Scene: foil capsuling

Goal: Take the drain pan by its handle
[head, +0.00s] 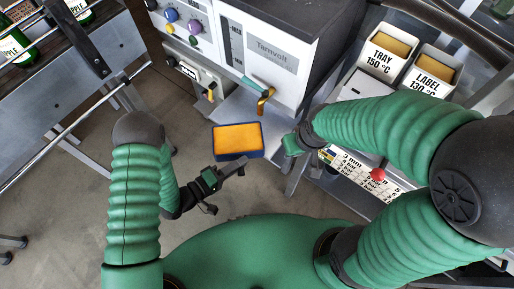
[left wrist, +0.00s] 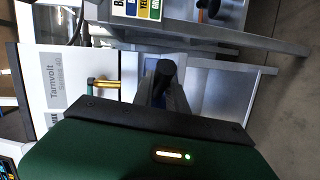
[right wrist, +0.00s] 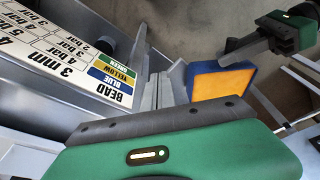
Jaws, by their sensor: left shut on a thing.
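The drain pan (head: 238,139) is a shallow box with a blue rim and an orange face, below the white machine's front in the head view. It also shows in the right wrist view (right wrist: 222,82). My left gripper (head: 236,170) is at the pan's near side, shut on its dark handle. In the left wrist view the handle's black round end (left wrist: 164,72) stands between the fingers. My right gripper (right wrist: 165,90) looks open and empty, right of the pan; its fingertips are mostly hidden in the head view.
The white Tarnvolt machine (head: 262,50) has a brass tap (head: 265,102) above the pan. A bottle rack is at left. Floor shows around the pan.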

